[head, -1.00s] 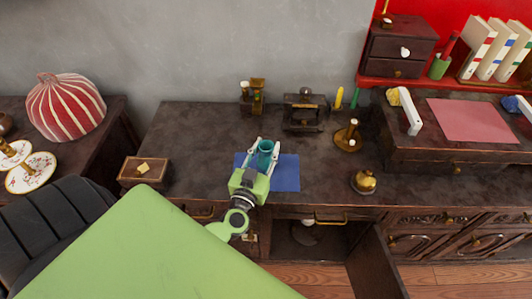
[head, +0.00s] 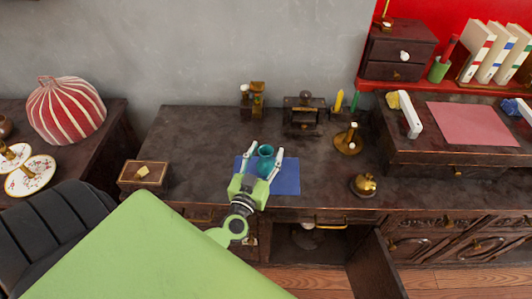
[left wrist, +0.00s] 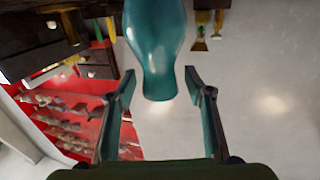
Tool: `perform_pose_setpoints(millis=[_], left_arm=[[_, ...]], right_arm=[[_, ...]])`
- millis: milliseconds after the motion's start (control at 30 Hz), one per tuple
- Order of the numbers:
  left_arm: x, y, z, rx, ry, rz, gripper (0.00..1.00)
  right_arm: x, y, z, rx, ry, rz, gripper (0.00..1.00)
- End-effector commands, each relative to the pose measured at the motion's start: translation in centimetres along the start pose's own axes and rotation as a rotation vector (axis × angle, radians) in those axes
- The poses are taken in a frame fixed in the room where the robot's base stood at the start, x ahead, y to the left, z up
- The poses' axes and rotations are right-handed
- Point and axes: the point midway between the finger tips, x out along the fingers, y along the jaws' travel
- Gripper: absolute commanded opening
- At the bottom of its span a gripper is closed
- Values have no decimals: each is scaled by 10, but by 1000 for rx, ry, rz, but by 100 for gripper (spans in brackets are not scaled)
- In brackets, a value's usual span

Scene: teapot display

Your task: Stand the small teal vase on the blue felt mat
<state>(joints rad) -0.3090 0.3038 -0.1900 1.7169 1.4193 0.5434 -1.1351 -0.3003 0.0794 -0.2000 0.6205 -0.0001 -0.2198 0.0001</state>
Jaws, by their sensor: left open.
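The small teal vase (head: 266,157) looks upright on the blue felt mat (head: 287,177), toward its left part; its base is hidden behind my gripper. My left gripper (head: 266,152) is open, with one finger on each side of the vase. In the left wrist view the glossy vase (left wrist: 155,45) lies ahead of the fingers (left wrist: 160,82), with gaps between it and both of them. My right gripper is not in view.
A small wooden box (head: 144,175) stands left of the mat. A brass bell-like piece (head: 363,184) and a brass candlestick (head: 348,140) stand to the right. A dark ornate stand (head: 304,115) is behind. A cabinet door (head: 376,264) hangs open below.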

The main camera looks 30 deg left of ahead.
Motion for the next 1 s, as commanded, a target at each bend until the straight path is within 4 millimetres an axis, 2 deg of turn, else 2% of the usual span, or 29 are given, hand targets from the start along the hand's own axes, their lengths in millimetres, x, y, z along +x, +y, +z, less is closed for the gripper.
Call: perform_pose_setpoints(millis=[300,500,700,1000], left_arm=[[-68,0,4,0,-8,0,48],[-102,0,4,-1,-7,0,48],[-116,0,2,-1,-4,0,48],[-116,0,1,-1,-3,0,48]], right_arm=[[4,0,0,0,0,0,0],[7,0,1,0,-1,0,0],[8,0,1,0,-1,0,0],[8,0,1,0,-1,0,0]])
